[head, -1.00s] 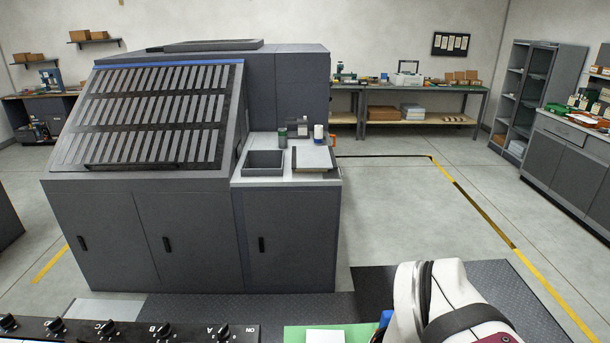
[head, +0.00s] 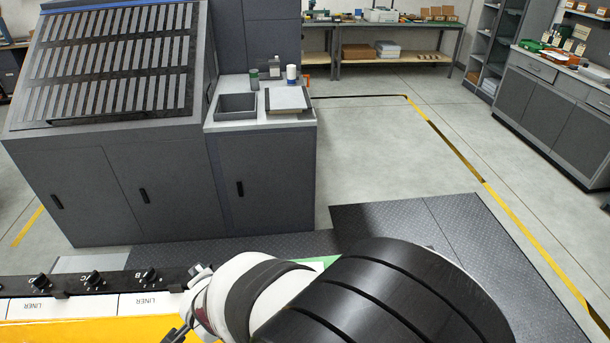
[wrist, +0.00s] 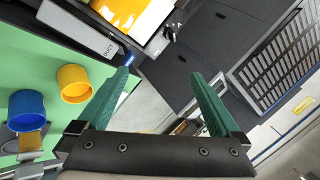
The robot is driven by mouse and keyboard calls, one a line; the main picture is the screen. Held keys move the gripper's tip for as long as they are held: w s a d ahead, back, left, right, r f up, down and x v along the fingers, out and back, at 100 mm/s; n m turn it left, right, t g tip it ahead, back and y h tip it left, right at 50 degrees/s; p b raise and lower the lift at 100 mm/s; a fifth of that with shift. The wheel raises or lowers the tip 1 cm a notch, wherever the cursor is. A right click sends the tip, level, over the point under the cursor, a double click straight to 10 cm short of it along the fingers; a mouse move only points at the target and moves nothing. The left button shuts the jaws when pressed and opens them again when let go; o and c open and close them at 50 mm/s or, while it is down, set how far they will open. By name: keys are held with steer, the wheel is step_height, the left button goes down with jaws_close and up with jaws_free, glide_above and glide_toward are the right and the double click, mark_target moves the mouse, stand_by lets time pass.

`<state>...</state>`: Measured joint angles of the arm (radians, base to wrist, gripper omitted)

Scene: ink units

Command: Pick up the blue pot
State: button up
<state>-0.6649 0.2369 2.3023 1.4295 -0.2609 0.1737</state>
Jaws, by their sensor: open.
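The blue pot (wrist: 27,108) stands on a green mat (wrist: 40,55) at the left edge of the wrist view, with its open mouth showing. A yellow pot (wrist: 73,82) stands beside it, up and to the right. My gripper (wrist: 160,72) is open, with two green fingers spread apart and nothing between them. Both pots lie to the left of the left finger, outside the jaws. In the head view my arm covers the bottom middle, and neither pot shows there.
A black knob strip (head: 95,281) with white labels runs along the lower left, above a yellow surface (head: 90,332). A grey cabinet (head: 265,180) with a bin (head: 236,106) stands beyond. The floor (head: 400,140) at the right is open, with yellow lines.

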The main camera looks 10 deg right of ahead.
steer(key=s+d+f+m+h, duration=0.2)
steer(key=s+d+f+h, duration=0.3)
steer(key=f+h, duration=0.3)
steer(key=s+d+h, duration=0.5)
steer(key=s+h, duration=0.1)
steer(key=s, duration=0.1)
steer(key=x, duration=1)
steer(key=s+f+x, duration=0.1)
steer(key=x, duration=0.4)
steer(key=shift+r, duration=0.1)
jaws_close()
